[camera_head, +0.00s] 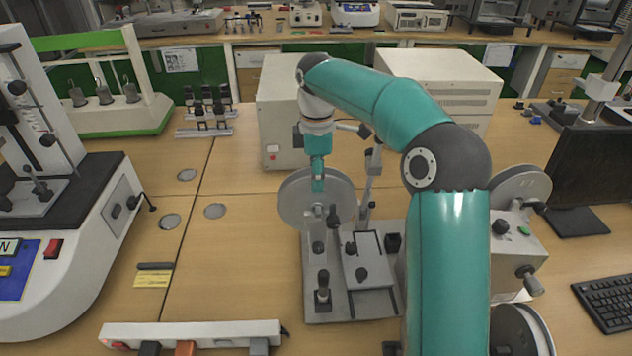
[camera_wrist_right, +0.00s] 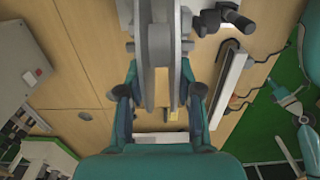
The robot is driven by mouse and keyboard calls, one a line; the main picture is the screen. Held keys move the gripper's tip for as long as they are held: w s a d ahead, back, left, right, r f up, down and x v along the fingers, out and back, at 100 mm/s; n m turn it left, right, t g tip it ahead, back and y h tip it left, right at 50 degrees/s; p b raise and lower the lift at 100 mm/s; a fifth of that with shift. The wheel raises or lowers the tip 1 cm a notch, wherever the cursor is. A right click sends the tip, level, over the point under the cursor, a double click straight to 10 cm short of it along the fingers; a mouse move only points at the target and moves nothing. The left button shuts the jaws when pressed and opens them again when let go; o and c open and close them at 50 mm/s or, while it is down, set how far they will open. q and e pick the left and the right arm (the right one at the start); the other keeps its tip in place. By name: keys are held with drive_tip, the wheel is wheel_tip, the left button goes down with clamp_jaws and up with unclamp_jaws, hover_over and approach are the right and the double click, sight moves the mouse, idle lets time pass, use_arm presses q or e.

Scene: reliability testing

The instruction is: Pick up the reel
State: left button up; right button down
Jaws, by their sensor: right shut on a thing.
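The reel (camera_head: 294,203) is a grey disc standing upright at the left end of the grey testing machine (camera_head: 346,305) in the head view. My right gripper (camera_head: 318,186) reaches down from above onto it and is shut on the reel. In the right wrist view the reel (camera_wrist_right: 153,45) shows edge-on between the two fingers of my right gripper (camera_wrist_right: 158,95). Whether the reel is clear of its mount cannot be told.
Another grey disc (camera_head: 522,188) stands at the machine's right side, behind my right arm. A beige box (camera_head: 283,135) stands behind the reel. A power strip (camera_head: 195,333) lies at the front left. Bare table lies left of the reel, and a keyboard (camera_head: 607,300) lies at far right.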

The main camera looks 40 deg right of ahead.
wheel_tip(320, 180, up, 11)
drive_tip(key=p, duration=0.3)
drive_tip(key=shift+w+r, duration=0.1)
wheel_tip(320, 180, up, 7)
drive_tip(key=p, duration=0.4)
